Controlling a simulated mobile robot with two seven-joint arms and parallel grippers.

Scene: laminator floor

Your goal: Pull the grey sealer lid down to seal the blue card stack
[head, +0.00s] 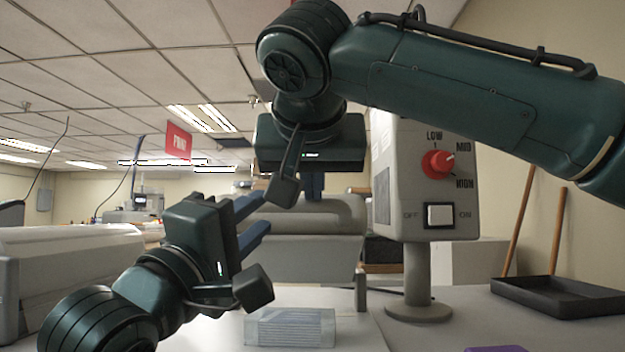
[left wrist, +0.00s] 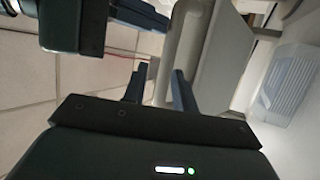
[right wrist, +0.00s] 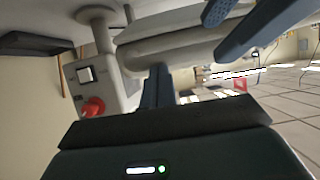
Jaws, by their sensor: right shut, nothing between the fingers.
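The grey sealer lid (head: 335,218) is a rounded bar with a flat panel below it, behind the card stack in the head view. It also shows in the left wrist view (left wrist: 190,38) and the right wrist view (right wrist: 185,42). The pale blue card stack (head: 290,328) lies on the white worktop in front of it. My right gripper (head: 313,192) points down at the lid's top, fingers shut and empty; contact is unclear. My left gripper (head: 265,212) is left of the lid, fingers apart and empty, pointing toward it.
A grey control box (head: 413,215) with a red knob (head: 437,164) and white switch stands on a post right of the lid. A black tray (head: 560,296) lies farther right. A purple item (head: 496,349) shows at the bottom edge. A beige machine (head: 70,255) is at left.

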